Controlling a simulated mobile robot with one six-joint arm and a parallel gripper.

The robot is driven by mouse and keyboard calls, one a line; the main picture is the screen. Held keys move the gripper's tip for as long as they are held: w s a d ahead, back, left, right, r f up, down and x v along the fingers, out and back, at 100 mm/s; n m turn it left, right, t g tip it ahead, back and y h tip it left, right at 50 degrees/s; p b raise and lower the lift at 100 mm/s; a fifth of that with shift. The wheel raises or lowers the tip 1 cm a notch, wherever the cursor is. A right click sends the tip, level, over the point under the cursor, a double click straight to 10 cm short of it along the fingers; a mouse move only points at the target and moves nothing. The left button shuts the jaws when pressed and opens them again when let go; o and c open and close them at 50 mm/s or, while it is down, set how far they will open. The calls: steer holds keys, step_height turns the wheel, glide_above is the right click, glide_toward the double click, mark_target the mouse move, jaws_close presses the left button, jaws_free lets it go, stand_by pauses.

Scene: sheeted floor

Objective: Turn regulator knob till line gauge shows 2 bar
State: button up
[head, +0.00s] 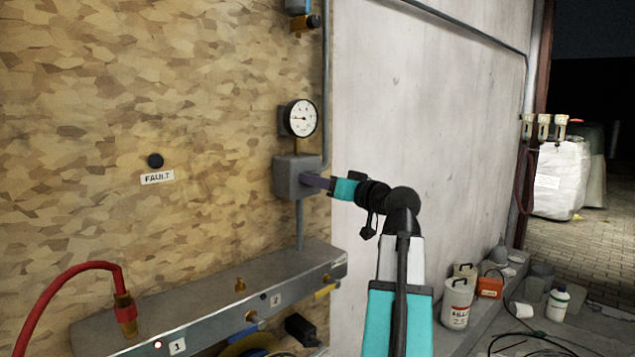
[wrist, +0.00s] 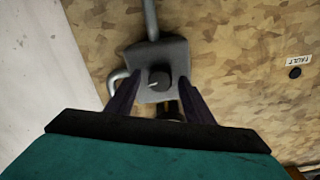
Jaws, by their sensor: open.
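The regulator is a grey box (head: 297,177) on the chipboard wall, with pipes above and below it. Its dark round knob (wrist: 160,81) has a pale pointer mark and shows in the wrist view on the box's face. The line gauge (head: 300,118) is a white round dial above the box; its needle points roughly left, and its numbers are too small to read. My gripper (wrist: 151,95) is open, its two purple fingers on either side of the knob, with gaps visible. In the head view my gripper (head: 318,181) reaches the box from the right and hides the knob.
A grey manifold (head: 210,300) with a red hose (head: 70,275) and brass fittings runs below the regulator. A FAULT label (head: 157,178) sits under a black button (head: 155,160).

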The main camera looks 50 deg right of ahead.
steer(key=shift+w, duration=0.2)
steer(key=c, duration=1.1)
steer(key=shift+o, duration=0.3)
steer(key=shift+m, duration=0.9)
steer(key=o, duration=1)
